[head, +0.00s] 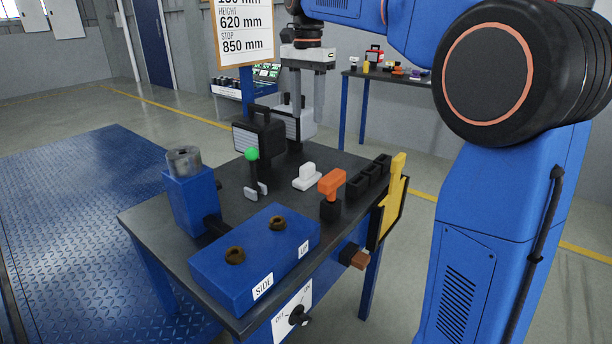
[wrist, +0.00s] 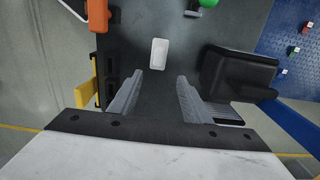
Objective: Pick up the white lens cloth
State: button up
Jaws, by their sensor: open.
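The white lens cloth (head: 307,177) shows as a small white block-like piece with a raised top, lying on the dark tabletop (head: 225,212) behind the orange-handled piece. In the wrist view the white lens cloth (wrist: 159,52) lies just beyond the fingertips. My gripper (head: 308,116) points down above the far part of the table, behind and above the cloth. Its two grey fingers are apart, with nothing between them, as the wrist view of my gripper (wrist: 168,78) also shows.
An orange-handled piece (head: 332,184) stands near the cloth, with black holders (head: 368,178) to its right. A green-knobbed lever (head: 252,155) stands left. A black case (head: 258,135) is at the back left. A blue box (head: 255,258) with two holes is in front.

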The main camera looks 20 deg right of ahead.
aim_at(307, 165)
jog(key=f, duration=1.6)
jog(key=shift+s+f, duration=0.2)
jog(key=shift+f, duration=0.15)
grip_shut()
